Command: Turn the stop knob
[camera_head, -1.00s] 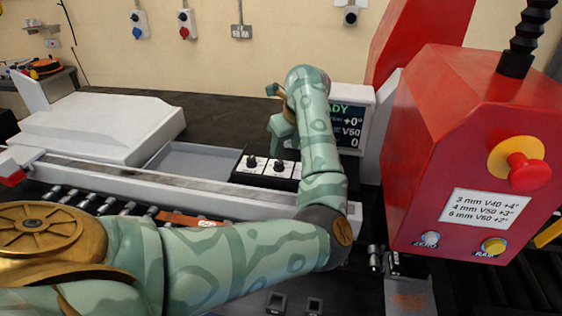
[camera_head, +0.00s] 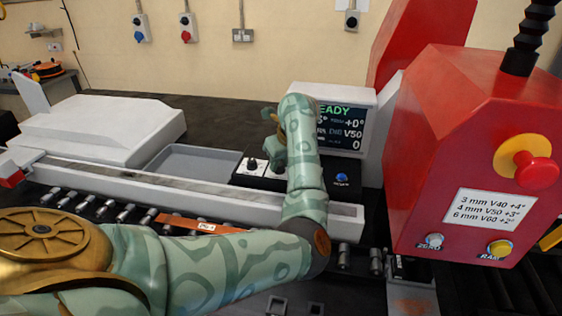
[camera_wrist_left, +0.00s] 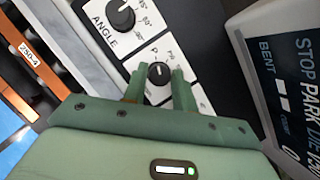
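In the left wrist view, a small black knob (camera_wrist_left: 158,72) with a white pointer line sits on a white plate; its label is partly hidden by my fingers. My left gripper (camera_wrist_left: 159,78) is open, with one finger on each side of this knob and narrow gaps seemingly between. A larger black knob (camera_wrist_left: 122,18) marked ANGLE sits beside it. In the head view, my left gripper (camera_head: 275,140) is over the control panel, covering much of the second knob, while the ANGLE knob (camera_head: 253,163) shows to its left. My right gripper is not in view.
The display (camera_head: 345,125) stands behind my left forearm, and a blue button (camera_head: 341,178) is right of it. The red machine housing (camera_head: 470,150) with an emergency stop (camera_head: 530,172) fills the right. A copper bar (camera_head: 195,224) lies on the rollers.

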